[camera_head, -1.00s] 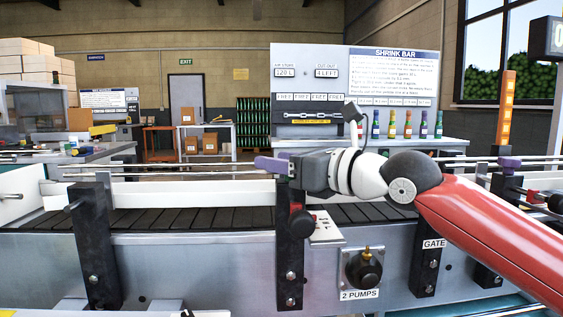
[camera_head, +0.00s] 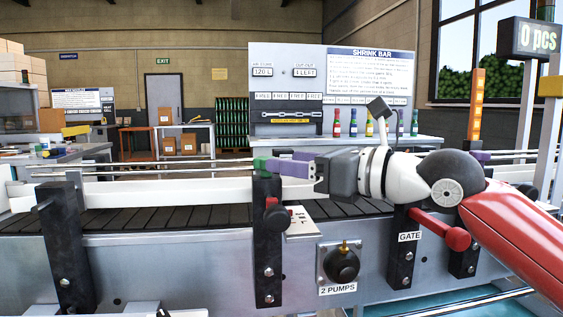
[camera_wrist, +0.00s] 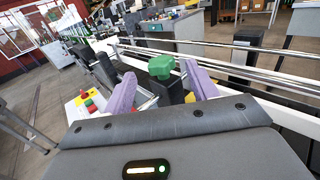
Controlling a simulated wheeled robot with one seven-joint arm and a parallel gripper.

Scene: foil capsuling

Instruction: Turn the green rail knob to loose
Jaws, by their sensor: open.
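The green rail knob (camera_head: 262,164) sits on top of a dark post (camera_head: 268,245) at the front of the conveyor. In the wrist view the green knob (camera_wrist: 161,67) stands upright on its dark post, centred ahead of my two purple fingers. My gripper (camera_head: 272,167) reaches in from the right, with its fingertips close to the knob. In the wrist view my gripper (camera_wrist: 159,72) is open, with one fingertip to each side of the knob. I cannot tell whether either finger touches it.
The conveyor belt (camera_head: 150,217) runs behind the post, with metal guide rails above it. A dark knob with red (camera_head: 277,215) sits lower on the same post. A red handle (camera_head: 440,230) is by the GATE label. A pump fitting (camera_head: 341,264) is on the front panel.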

